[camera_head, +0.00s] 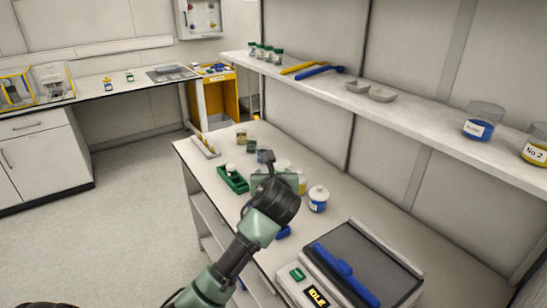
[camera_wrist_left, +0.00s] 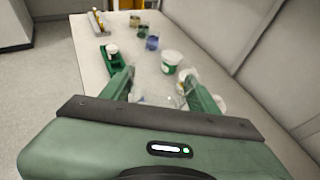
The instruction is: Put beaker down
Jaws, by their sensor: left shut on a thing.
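My left gripper (camera_head: 277,182) is over the bench, seen from behind in the head view. In the left wrist view its two green fingers (camera_wrist_left: 159,82) are spread apart around a clear glass thing, which looks like the beaker (camera_wrist_left: 166,99). Only part of the beaker's clear rim shows; its lower part is hidden behind the gripper body. I cannot tell whether its base touches the bench. In the head view the gripper hides the beaker. My right gripper is in neither view.
On the bench, a green rack (camera_head: 232,181) stands left of the gripper. A white-lidded jar with blue contents (camera_head: 318,199) stands close on the right. Several small jars (camera_head: 251,145) are behind. A device with an IDLE display (camera_head: 350,270) is at the front. A shelf (camera_head: 400,121) runs above.

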